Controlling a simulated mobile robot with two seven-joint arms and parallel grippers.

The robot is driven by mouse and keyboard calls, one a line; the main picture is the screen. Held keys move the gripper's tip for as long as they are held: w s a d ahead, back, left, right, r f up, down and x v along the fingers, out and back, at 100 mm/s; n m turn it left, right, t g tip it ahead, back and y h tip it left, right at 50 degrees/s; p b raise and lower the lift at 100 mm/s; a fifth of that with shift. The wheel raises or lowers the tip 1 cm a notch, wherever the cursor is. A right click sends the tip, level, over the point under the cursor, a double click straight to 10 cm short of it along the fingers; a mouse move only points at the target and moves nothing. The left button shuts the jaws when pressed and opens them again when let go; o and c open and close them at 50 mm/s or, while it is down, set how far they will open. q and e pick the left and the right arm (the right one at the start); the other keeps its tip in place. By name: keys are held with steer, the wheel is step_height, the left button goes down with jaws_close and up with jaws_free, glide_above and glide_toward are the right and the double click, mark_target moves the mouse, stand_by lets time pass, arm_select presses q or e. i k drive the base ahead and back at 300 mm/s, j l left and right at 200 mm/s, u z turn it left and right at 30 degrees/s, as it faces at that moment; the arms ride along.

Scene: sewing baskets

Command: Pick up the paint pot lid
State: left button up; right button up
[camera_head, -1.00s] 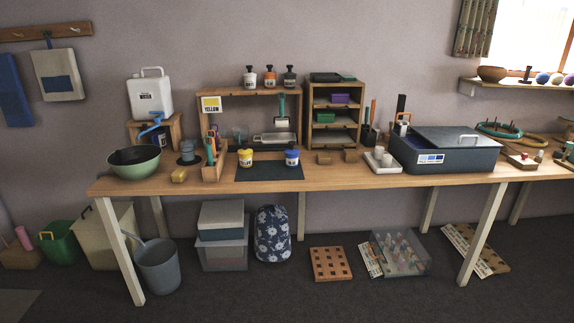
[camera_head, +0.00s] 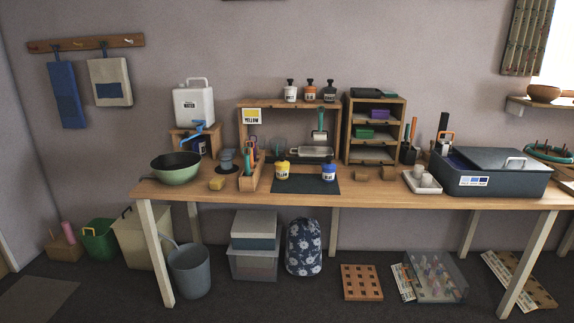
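A yellow paint pot (camera_head: 282,171) and a blue paint pot (camera_head: 329,172) stand upright on a dark mat (camera_head: 304,187) on the wooden table. Three more pots stand on the shelf above: white (camera_head: 290,94), orange (camera_head: 310,93) and dark grey (camera_head: 329,94), each with a dark knobbed top. The yellow and blue pots also have dark parts on top, too small to tell whether these are lids. I cannot make out a loose lid. Neither of my grippers is in view.
A green bowl (camera_head: 175,170), a yellow sponge (camera_head: 217,184) and a wooden tool holder (camera_head: 250,178) are left of the mat. A white tray (camera_head: 422,183) and a large dark box (camera_head: 489,175) are to the right. The table's front edge (camera_head: 340,203) is clear.

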mark_target(282, 163)
steer(key=i+u, duration=0.15)
steer(key=u, duration=0.55)
steer(key=i+l+u, duration=0.45)
steer(key=l+u, duration=0.25)
steer(key=i+l+u, duration=0.1)
steer(key=l, duration=0.2)
steer(key=i+l, duration=0.1)
steer(key=l, duration=0.2)
steer(key=i+l+u, duration=0.15)
steer(key=l, duration=0.2)
